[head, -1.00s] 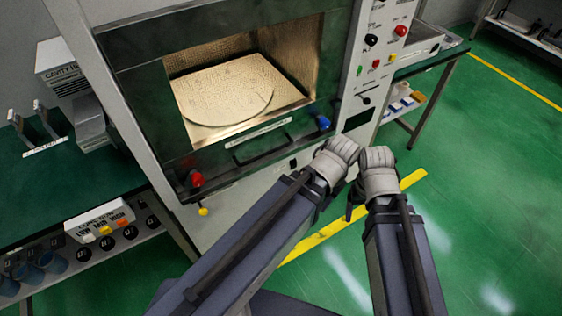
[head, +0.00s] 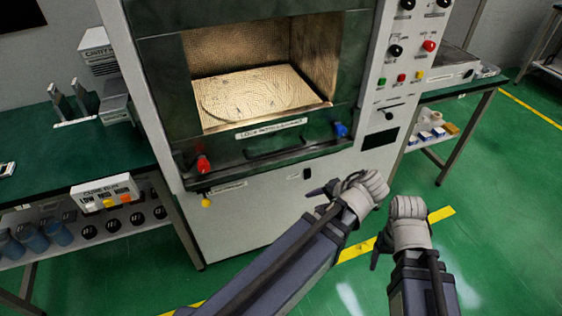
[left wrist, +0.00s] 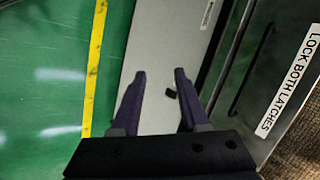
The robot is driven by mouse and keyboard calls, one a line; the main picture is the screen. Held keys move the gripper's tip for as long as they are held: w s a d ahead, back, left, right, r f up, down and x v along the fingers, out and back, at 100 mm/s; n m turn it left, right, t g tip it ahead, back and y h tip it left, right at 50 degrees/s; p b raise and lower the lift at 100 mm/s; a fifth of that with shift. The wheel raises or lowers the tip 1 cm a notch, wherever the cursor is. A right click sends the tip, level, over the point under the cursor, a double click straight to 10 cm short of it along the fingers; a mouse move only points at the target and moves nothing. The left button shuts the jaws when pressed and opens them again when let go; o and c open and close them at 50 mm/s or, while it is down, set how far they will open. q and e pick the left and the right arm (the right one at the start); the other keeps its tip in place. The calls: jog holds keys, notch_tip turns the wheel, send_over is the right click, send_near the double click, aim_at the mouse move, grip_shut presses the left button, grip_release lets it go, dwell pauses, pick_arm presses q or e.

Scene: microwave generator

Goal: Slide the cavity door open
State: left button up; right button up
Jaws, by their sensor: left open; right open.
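The cavity door (head: 160,90) is a dark green frame on the front of the white machine. A lit, gold-coloured cavity shows through its opening; whether a pane covers it, I cannot tell. A dark handle bar (head: 270,152) runs below the label "LOCK BOTH LATCHES". A red latch (head: 203,164) is at its lower left and a blue latch (head: 341,130) at its lower right. My left gripper (head: 322,193) is open and empty, below the handle and apart from it; its fingers also show in the left wrist view (left wrist: 160,85). My right gripper (head: 377,250) is open, lower right, over the floor.
A control panel (head: 407,50) with knobs and buttons is right of the door. A green bench (head: 60,150) with a button box (head: 105,193) stands at left. Another bench (head: 470,82) stands at right. Green floor with a yellow line (head: 365,248) lies free in front.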

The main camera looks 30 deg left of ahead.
aim_at(279, 152)
pick_arm(q)
jog(key=w+a+r+t+y+b, duration=0.1)
jog(key=w+a+y+b, duration=0.2)
jog(key=a+y+b, duration=0.1)
jog(key=w+a+t+y+b, duration=0.1)
jog(key=w+a+y+b, duration=0.2)
jog(key=a+b, duration=0.4)
jog(key=w+a+r+t+y+b, duration=0.1)
jog(key=w+a+t+y+b, duration=0.1)
jog(key=w+a+y+b, duration=0.2)
jog(key=shift+w+a+r+y+b, duration=0.1)
jog(key=shift+a+r+y+b, duration=0.1)
jog(key=shift+a+b, duration=0.55)
jog(key=shift+w+a+r+y+b, duration=0.15)
jog(key=shift+a+b, duration=0.35)
jog(key=shift+a, duration=0.3)
grip_shut()
jog(key=shift+s, duration=0.1)
